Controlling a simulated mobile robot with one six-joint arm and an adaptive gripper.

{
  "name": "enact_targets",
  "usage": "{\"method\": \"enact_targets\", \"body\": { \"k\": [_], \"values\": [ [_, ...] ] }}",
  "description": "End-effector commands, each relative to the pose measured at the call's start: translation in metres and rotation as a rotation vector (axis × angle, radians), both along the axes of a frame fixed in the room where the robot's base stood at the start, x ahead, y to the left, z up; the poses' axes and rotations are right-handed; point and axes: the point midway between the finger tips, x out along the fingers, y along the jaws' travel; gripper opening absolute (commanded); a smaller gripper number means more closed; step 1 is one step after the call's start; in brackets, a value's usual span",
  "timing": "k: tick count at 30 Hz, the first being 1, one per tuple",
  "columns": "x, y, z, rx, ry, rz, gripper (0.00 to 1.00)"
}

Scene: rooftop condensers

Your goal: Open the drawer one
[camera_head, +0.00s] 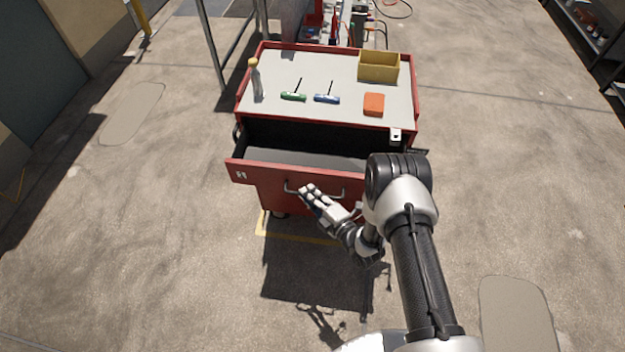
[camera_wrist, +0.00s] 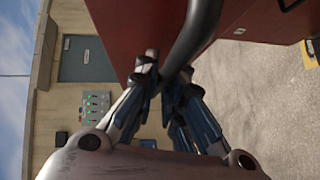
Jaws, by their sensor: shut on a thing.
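A red tool cart (camera_head: 412,90) stands in the middle of the head view. Its top drawer (camera_head: 243,175), marked "#1" or similar in white on the left of its front, is pulled out and shows a dark, seemingly empty inside. A metal bar handle (camera_head: 291,190) runs along the drawer front. My gripper (camera_head: 309,194) is at the handle, left of its middle. In the wrist view my gripper (camera_wrist: 168,75) is shut on the grey handle (camera_wrist: 192,35), with the fingers on either side of it. My arm hides the drawer's right end.
On the cart top are a bottle (camera_head: 255,80), a green-handled tool (camera_head: 293,96), a blue-handled tool (camera_head: 327,98), an orange block (camera_head: 373,104) and a yellow bin (camera_head: 379,67). A metal frame (camera_head: 219,60) stands behind left. Shelving is far right. The concrete floor around is mostly clear.

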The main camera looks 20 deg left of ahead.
Motion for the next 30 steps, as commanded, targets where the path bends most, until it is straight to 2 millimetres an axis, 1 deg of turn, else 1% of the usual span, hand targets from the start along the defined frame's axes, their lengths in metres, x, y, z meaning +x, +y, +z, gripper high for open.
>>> {"method": "enact_targets", "body": {
  "k": [1, 6, 17, 18, 21, 30],
  "values": [
    [-0.007, -0.002, 0.000, -0.002, 0.005, -0.001, 0.00],
    [-0.018, -0.005, 0.000, -0.001, 0.003, -0.002, 0.00],
    [-0.020, -0.005, -0.001, -0.001, 0.001, -0.003, 0.00],
    [-0.019, -0.005, -0.001, -0.001, 0.001, -0.003, 0.11],
    [-0.019, -0.005, -0.001, -0.001, 0.001, -0.002, 0.17],
    [-0.020, -0.005, -0.001, -0.001, 0.001, -0.001, 0.18]
  ]
}}
